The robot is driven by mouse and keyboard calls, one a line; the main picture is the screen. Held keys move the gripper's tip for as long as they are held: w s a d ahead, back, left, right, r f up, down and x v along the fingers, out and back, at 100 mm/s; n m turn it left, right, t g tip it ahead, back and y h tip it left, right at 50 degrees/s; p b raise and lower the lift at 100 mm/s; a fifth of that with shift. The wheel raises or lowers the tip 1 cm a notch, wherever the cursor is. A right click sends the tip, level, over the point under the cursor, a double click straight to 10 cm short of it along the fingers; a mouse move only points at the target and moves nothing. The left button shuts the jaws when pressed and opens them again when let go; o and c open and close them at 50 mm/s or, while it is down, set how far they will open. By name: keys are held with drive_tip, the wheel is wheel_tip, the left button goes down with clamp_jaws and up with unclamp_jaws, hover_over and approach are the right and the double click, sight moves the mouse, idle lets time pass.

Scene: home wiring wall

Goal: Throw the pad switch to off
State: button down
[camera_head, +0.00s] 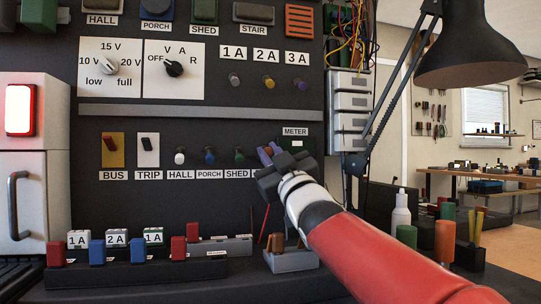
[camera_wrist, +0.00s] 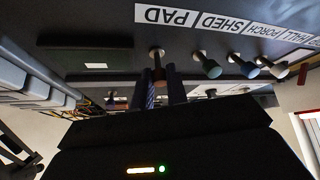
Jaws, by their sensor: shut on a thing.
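The pad switch (camera_wrist: 158,70), a small brownish lever on a round base, sits under the PAD label (camera_wrist: 166,16) in the wrist view, which shows the panel upside down. My gripper (camera_wrist: 163,86) is shut on the lever, with a dark finger on each side of it. In the head view my gripper (camera_head: 268,152) is at the right end of the lower switch row, and its body hides the pad switch and its label. I cannot tell which way the lever is thrown.
The shed switch (camera_head: 239,154) is close on the left, with the porch (camera_head: 209,155) and hall (camera_head: 179,155) switches beyond it. The meter (camera_head: 297,143) is just right of my gripper. A lamp (camera_head: 470,50) and loose wires (camera_head: 345,40) are on the right.

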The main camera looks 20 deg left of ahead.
drive_tip(key=c, duration=1.7)
unclamp_jaws()
